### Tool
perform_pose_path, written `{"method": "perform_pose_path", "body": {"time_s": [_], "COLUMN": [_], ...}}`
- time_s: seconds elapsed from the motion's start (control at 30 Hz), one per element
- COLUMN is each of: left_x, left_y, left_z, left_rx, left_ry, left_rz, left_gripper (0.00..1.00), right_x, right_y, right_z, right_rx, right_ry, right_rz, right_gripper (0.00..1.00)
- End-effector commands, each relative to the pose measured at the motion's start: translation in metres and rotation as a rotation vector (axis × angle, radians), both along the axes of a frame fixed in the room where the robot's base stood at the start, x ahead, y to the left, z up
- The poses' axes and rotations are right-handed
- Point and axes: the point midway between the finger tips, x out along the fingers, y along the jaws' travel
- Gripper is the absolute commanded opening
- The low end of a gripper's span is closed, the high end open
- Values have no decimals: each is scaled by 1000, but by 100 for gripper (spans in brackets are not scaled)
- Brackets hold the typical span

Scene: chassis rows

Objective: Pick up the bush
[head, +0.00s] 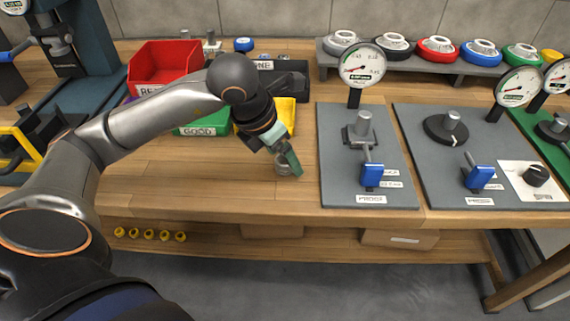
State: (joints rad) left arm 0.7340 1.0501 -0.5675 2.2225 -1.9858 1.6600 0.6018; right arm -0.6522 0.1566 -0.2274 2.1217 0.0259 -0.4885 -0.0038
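A small grey metal cylinder (281,169), which looks like the bush, stands on the wooden bench left of the grey press plate. My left gripper (287,162) reaches down over it from the upper left, with a green finger along its right side. The finger and hand hide part of the cylinder, so I cannot tell whether the fingers touch it or are closed on it. My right gripper is not in view.
A red bin (163,68), a green bin (205,126) and a yellow bin (284,112) stand behind and beside my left arm. Right are a grey press plate (340,185) with dial gauge (362,66) and a second grey plate (440,190). Bench front is clear.

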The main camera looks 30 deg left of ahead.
Motion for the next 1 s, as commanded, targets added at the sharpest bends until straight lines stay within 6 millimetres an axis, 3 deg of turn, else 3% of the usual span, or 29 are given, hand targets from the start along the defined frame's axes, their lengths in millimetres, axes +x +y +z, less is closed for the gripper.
{"method": "perform_pose_path", "body": {"time_s": [0.3,1.0], "left_x": [1,1], "left_y": [0,0], "left_z": [-4,-3], "left_rx": [0,1], "left_ry": [1,0], "left_rz": [0,0], "left_gripper": [81,2], "right_x": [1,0], "right_y": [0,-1], "right_z": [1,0], "right_rx": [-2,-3], "right_ry": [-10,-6], "right_rz": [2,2], "right_gripper": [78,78]}}
